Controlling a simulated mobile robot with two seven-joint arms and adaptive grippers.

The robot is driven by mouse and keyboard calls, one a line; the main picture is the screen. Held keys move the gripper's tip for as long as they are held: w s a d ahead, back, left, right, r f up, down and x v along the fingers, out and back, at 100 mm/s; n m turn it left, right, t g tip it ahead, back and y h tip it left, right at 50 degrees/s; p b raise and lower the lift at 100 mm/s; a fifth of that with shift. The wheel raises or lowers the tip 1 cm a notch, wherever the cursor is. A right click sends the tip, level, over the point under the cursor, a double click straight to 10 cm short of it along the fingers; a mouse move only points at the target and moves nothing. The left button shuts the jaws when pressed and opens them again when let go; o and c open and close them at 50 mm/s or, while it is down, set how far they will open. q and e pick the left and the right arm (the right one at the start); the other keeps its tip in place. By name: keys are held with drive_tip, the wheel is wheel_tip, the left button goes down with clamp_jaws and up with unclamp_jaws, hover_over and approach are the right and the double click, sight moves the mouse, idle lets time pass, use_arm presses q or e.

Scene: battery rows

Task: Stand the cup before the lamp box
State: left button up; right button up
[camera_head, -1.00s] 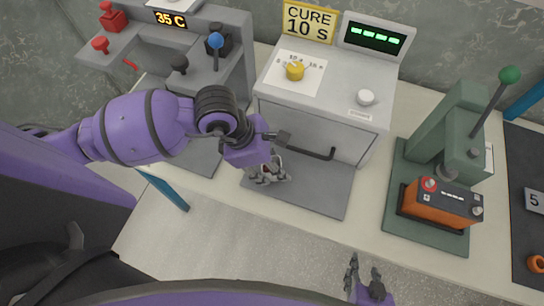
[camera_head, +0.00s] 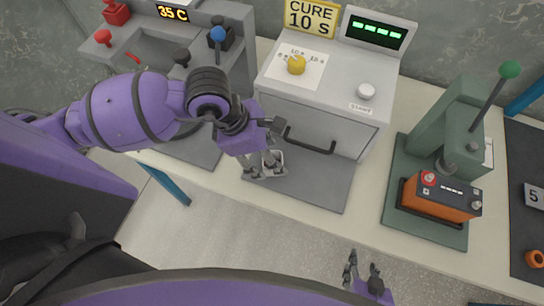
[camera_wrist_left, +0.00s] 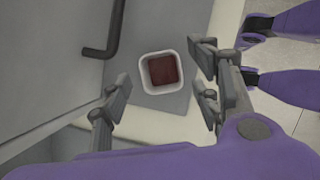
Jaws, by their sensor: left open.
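A small white square cup (camera_wrist_left: 145,72) with dark red contents stands upright on the grey mat (camera_head: 316,187) in front of the lamp box (camera_head: 310,121). In the head view the cup (camera_head: 267,172) is partly hidden by my left gripper (camera_head: 263,165). In the wrist view the fingers of the left gripper (camera_wrist_left: 160,92) are spread apart, with the cup beyond their tips and clear of them. The lamp box is a light grey cabinet with a dark handle, a yellow dial and a white start button. My right gripper (camera_head: 363,266) is open and empty at the bottom.
A green press (camera_head: 447,125) with an orange battery (camera_head: 440,198) stands to the right. A grey station with a 35 C display (camera_head: 173,12) is at the upper left. The right half of the mat is free. A yellow CURE 10 S sign (camera_head: 312,18) stands behind the lamp box.

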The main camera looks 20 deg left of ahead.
use_arm(q)
drive_tip(key=v, duration=0.9)
idle(0.3)
